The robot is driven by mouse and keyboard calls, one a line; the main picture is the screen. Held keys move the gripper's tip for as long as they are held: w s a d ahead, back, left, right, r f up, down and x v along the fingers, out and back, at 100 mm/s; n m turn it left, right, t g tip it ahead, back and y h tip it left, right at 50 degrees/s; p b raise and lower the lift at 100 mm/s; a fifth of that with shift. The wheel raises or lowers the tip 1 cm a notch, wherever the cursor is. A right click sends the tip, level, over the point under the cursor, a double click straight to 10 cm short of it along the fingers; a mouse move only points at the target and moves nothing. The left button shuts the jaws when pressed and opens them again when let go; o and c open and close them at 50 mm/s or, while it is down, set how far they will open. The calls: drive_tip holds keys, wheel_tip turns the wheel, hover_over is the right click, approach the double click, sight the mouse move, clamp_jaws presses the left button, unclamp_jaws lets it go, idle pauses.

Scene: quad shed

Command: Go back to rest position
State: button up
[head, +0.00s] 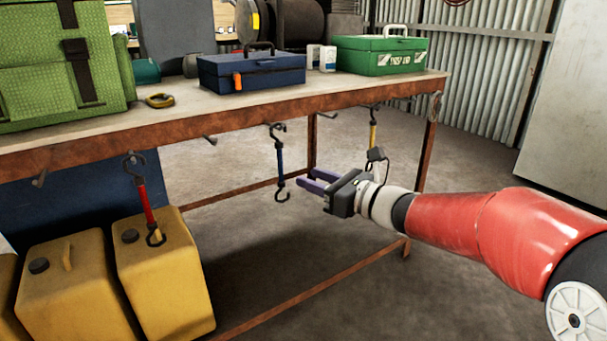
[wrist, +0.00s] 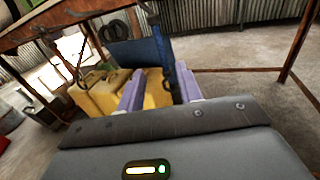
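My gripper (head: 306,180) reaches in from the right in the head view, below the front edge of the workbench (head: 200,122). Its two purple fingers are spread apart, with nothing seen held between them in the wrist view (wrist: 160,88). A blue strap (head: 280,158) with dark hooks hangs from a peg on the bench edge, just left of the fingertips. In the wrist view the blue strap (wrist: 168,46) hangs just beyond the fingers, near the right one. I cannot tell whether it touches.
A red strap (head: 147,203) hangs in front of yellow canisters (head: 165,270) at left. A yellow strap (head: 373,130) hangs behind my wrist. A blue toolbox (head: 250,76), green toolbox (head: 380,62) and green bag (head: 40,80) stand on the bench. Concrete floor is open at the back right.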

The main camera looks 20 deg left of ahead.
drive_tip(key=s+d+r+m+t+h+p, duration=0.1)
drive_tip(key=d+r+m+t+h+p, duration=0.25)
drive_tip(key=d+m+h, duration=0.6)
drive_tip(key=s+d+r+m+t+h+p, duration=0.15)
drive_tip(key=d+r+m+t+h, duration=0.25)
drive_tip(key=d+m, duration=0.95)
drive_tip(key=s+d+f+m+g+h+p, duration=0.25)
drive_tip(key=s+m, duration=0.35)
drive_tip(key=m, duration=0.3)
drive_tip(key=s+d+f+m+g+h+p, duration=0.1)
drive_tip(key=s+d+m+g+h+p, duration=0.1)
drive_tip(key=s+d+m, duration=0.35)
drive_tip(key=s+a+f+m+g+y+p, duration=0.1)
drive_tip(key=s+f+m+g, duration=0.3)
drive_tip(key=s+m, duration=0.8)
drive_tip(key=shift+s+a+f, duration=0.15)
drive_tip(key=shift+s+f, duration=0.05)
drive_tip(key=shift+s, duration=0.25)
drive_tip(key=shift+a, duration=0.1)
